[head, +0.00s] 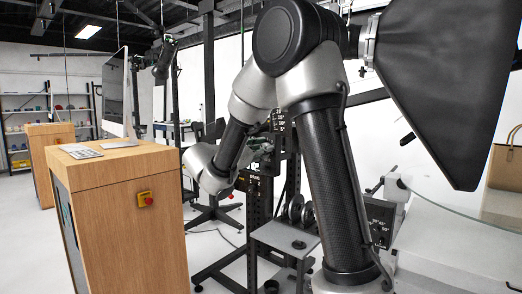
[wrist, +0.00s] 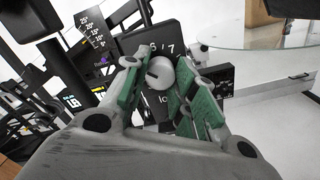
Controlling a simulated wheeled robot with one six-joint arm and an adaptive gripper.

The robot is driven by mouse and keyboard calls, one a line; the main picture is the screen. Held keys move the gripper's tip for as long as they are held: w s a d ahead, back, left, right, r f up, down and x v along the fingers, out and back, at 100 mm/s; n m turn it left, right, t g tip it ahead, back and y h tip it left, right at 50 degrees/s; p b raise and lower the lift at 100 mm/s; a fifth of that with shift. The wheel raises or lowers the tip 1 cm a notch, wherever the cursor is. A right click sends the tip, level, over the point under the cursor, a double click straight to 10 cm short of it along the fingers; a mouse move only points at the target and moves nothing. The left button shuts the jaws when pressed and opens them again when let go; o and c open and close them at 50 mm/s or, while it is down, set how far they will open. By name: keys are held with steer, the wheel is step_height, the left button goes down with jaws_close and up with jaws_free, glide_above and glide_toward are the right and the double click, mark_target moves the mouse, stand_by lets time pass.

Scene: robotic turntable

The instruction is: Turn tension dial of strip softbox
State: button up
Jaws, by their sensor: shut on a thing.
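A pale grey round dial (wrist: 160,72) with a dark pointer line sits on a black panel (wrist: 176,35) with white numerals, in the wrist view. My gripper (wrist: 158,82) has its green-padded fingers on both sides of the dial and is shut on it. Some numerals are hidden behind the fingers. In the head view my gripper (head: 264,152) is small and partly hidden among the black stand parts, and the dial cannot be made out. A large black softbox (head: 440,85) hangs at the upper right; whether it is the strip softbox I cannot tell.
A black stand with a grey shelf (head: 285,238) is close to my arm. A second black panel with angle marks (head: 380,222) is at the right, near a round glass top (head: 455,205). A wooden cabinet (head: 125,215) with a red button stands left. A scale plate (wrist: 95,32) is left of the dial.

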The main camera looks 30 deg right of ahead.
steer(key=o, duration=1)
steer(key=shift+o, duration=0.2)
steer(key=shift+a, duration=0.1)
steer(key=v, duration=1.2)
